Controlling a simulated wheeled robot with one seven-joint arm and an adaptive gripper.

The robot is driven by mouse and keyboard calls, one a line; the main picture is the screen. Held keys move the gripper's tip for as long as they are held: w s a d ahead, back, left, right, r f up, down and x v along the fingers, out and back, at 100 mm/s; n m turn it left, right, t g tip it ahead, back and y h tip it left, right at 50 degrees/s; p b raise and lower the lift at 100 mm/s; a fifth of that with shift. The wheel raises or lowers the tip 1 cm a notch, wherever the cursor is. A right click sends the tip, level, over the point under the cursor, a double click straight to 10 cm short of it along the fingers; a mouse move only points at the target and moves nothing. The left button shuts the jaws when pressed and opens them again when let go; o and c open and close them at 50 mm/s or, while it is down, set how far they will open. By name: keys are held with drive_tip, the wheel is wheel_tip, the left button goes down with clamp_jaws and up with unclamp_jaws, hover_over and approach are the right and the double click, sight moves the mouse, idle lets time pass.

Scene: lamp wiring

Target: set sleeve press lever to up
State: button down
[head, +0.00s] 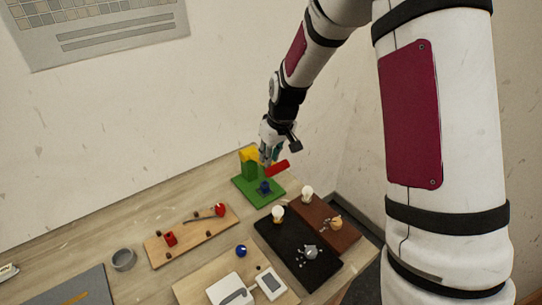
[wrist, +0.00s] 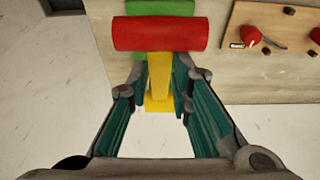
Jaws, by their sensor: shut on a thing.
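The sleeve press stands at the back of the table, with a green base (head: 246,189), a yellow upper part (head: 249,154) and a blue piece (head: 264,187) low on it. Its lever has a red cylindrical handle (head: 277,168), which also shows large in the wrist view (wrist: 160,33) at the end of a yellow bar (wrist: 159,66). My gripper (head: 267,157) is at the lever from above. In the wrist view its teal fingers (wrist: 160,78) are closed on the yellow bar, just below the red handle. The lever's exact angle is hard to tell.
A wooden board (head: 192,240) with red parts lies left of the press. A grey cup (head: 123,260) and a blue ball (head: 241,251) stand nearer. A wall is behind.

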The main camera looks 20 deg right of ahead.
drive_tip(key=shift+c, duration=0.2)
unclamp_jaws()
drive_tip(key=shift+w, duration=0.2)
drive_tip(key=a+v, duration=0.1)
drive_tip(key=v, duration=1.1)
drive_tip(key=shift+d, duration=0.45)
drive_tip(key=shift+s, duration=0.1)
drive_tip(key=shift+c, duration=0.5)
